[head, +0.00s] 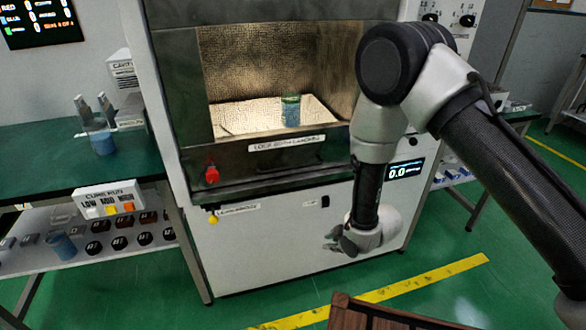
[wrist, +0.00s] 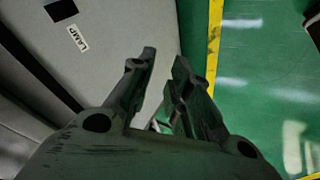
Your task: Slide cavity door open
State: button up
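The white microwave generator cabinet (head: 290,245) stands in the middle of the head view. Its lit cavity (head: 255,65) shows mesh-like walls and a blue-green beaker (head: 291,110) inside. The dark door frame (head: 350,140) surrounds this view, with a label about locking both latches (head: 287,143) on its lower bar. I cannot tell whether a clear door pane covers the opening. A red latch (head: 212,174) sits at the lower left of the frame. My gripper (head: 335,241) hangs low in front of the cabinet, below the door; its fingers (wrist: 166,58) are apart and empty.
A yellow knob (head: 213,217) and a small display (head: 405,170) are on the cabinet front. A dark brown box (head: 370,315) is at the bottom. Yellow floor tape (head: 430,281) crosses the open green floor.

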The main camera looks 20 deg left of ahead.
jog(key=a+n+t+y, duration=0.1)
jog(key=a+n+y, duration=0.1)
jog(key=a, duration=0.2)
jog(key=n+t+y, duration=0.6)
jog(key=n+y, duration=0.2)
jog(key=y, duration=0.1)
send_near(292, 168)
jog(key=x, duration=1)
jog(key=shift+w+a+f, duration=0.15)
jog(key=shift+w, duration=0.15)
grip_shut()
